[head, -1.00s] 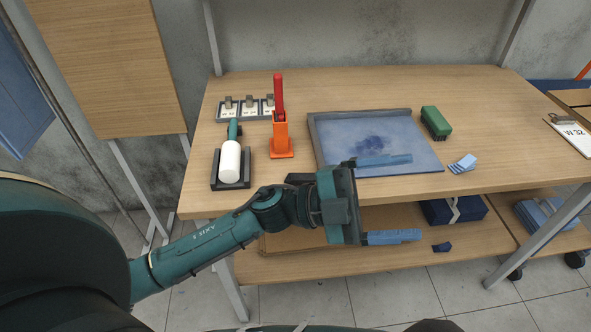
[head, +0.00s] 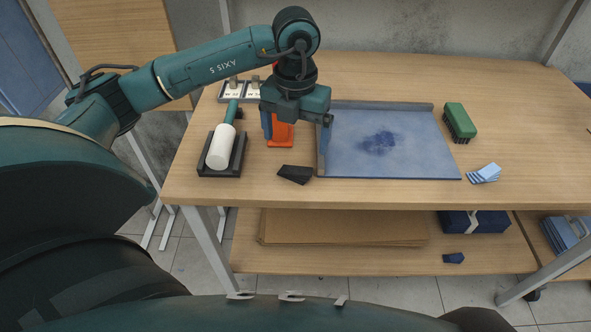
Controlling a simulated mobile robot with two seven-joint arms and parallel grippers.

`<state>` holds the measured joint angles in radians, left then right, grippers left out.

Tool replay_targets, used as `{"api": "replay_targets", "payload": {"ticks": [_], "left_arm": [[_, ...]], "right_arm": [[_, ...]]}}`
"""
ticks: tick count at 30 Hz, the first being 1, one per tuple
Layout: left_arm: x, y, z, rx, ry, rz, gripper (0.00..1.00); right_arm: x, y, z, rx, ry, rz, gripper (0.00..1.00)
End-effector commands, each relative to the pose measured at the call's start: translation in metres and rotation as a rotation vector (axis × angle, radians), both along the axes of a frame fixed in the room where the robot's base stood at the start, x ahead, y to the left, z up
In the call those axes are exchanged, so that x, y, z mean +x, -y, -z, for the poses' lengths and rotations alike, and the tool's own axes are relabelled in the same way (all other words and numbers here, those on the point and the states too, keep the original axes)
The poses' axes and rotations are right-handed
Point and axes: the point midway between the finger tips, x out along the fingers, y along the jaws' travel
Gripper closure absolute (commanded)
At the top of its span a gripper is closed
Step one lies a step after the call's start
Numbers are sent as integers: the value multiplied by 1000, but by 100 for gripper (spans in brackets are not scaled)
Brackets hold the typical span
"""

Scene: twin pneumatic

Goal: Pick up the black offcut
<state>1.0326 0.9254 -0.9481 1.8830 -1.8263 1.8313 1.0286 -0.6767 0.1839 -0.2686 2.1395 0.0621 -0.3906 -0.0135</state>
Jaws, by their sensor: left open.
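The black offcut (head: 295,174) is a small, flat dark piece. It lies on the tabletop near the front edge, between the black tray and the blue mat. My left gripper (head: 295,156) points down above and just behind it in the picture, its two blue fingers spread wide. Nothing is between the fingers. I cannot tell how high the fingertips are above the table. My right gripper is not in view.
The right finger overlaps the left rim of the blue mat (head: 410,150). An orange clamp (head: 281,135) shows behind the fingers. A white roller (head: 220,147) lies in a black tray (head: 238,163) to the left. A green brush (head: 460,118) and blue cloths (head: 485,173) lie right.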

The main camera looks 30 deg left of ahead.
Motion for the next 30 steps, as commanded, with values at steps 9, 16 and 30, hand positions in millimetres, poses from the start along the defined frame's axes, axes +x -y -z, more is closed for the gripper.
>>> {"api": "replay_targets", "payload": {"ticks": [9, 16, 30], "left_arm": [[-1, 0, 33, -2, -1, 1, 8], [-7, 1, 65, -3, -4, 1, 8], [-5, 1, 83, -4, 0, 3, 13]], "right_arm": [[1, 3, -2, -8, 1, 4, 67], [1, 4, -6, -19, 0, 3, 67], [2, 3, -6, -20, 1, 1, 67]]}}
